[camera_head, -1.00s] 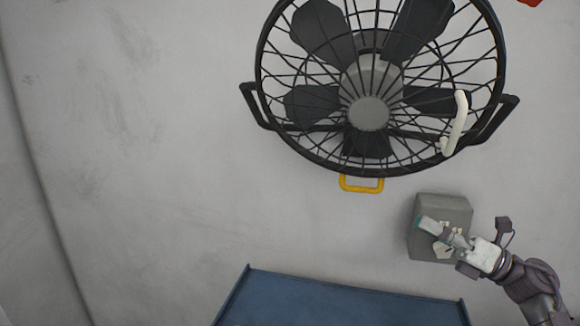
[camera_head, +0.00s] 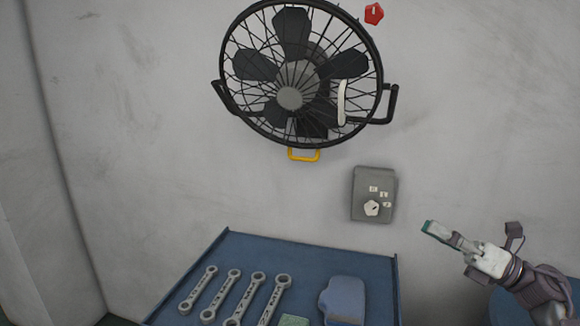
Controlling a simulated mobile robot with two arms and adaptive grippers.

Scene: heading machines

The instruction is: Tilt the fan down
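The black caged fan (camera_head: 290,98) is mounted on the grey wall at the upper middle, its hub low within the ring. A yellow handle (camera_head: 304,156) hangs at its lower rim. A white handle (camera_head: 342,103) stands upright at the cage's right side. My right gripper (camera_head: 432,229) is at the lower right, apart from the fan and well below it. One green-tipped finger shows; the finger gap cannot be made out. No object shows in it. My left gripper is out of view.
A grey control box (camera_head: 363,178) with a white knob (camera_head: 372,208) is on the wall below the fan. A blue tray or table (camera_head: 235,242) holds several wrenches (camera_head: 232,289) and a blue object (camera_head: 345,298). A red knob (camera_head: 374,13) is at the top. Wall space right of the fan is clear.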

